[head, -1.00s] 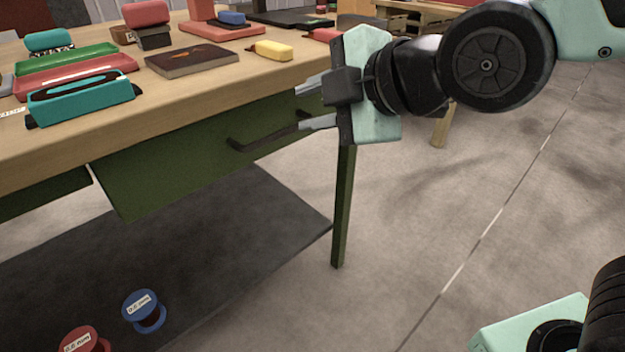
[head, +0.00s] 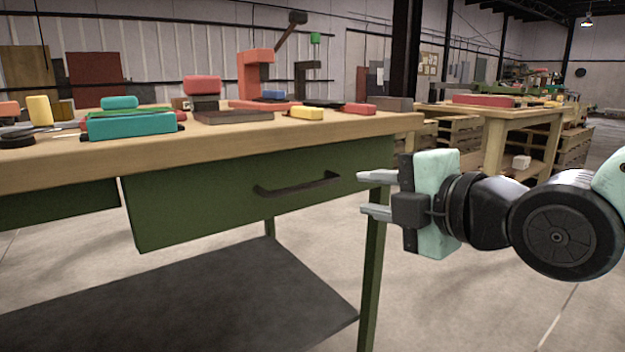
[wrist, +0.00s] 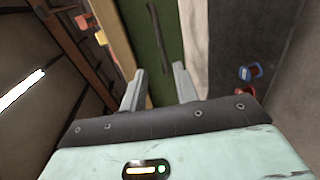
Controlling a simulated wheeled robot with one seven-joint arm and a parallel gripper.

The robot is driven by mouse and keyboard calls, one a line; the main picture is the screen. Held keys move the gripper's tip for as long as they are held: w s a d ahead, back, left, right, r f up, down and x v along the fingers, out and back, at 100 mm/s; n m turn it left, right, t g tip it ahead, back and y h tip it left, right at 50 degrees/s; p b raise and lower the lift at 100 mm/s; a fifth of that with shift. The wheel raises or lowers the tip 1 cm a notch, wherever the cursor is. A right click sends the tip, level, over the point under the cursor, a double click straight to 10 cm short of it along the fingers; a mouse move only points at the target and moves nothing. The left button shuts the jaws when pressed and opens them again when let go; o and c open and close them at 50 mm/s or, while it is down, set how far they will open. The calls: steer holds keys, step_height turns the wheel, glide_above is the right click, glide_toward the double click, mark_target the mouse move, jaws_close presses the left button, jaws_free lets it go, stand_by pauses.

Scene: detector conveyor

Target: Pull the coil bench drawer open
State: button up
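The coil bench drawer (head: 220,205) is a dark green front under the wooden bench top (head: 60,165). It looks shut or nearly so; I cannot tell exactly. Its dark bar handle (head: 297,185) runs across the front. In the wrist view the handle (wrist: 157,40) shows as a dark bar ahead of the fingers. My gripper (head: 365,194) is open and empty, to the right of the handle and apart from it. Its two grey fingers point toward the bench in the head view. In the wrist view the gap between the fingers (wrist: 158,88) is empty.
A green bench leg (head: 373,270) stands behind my fingers. A dark lower shelf (head: 190,300) lies below the drawer. Coloured tools and boxes, with a red press (head: 256,75), stand on the bench top. Another wooden bench (head: 500,115) is behind at the right. The floor at right is clear.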

mark_target(314, 185)
steer(key=r+p+x, duration=0.1)
steer(key=p+x, duration=0.5)
steer(key=p, duration=0.3)
steer(key=shift+w+a+f, duration=0.15)
steer(key=shift+f, duration=0.1)
steer(key=p, duration=0.2)
steer(key=shift+w+f+p, duration=0.1)
steer(key=shift+p, duration=0.25)
steer(key=x, duration=0.6)
steer(key=b+x, duration=0.1)
steer(key=x, duration=0.2)
steer(key=shift+f, duration=0.25)
steer(key=shift+c, duration=0.3)
jaws_close()
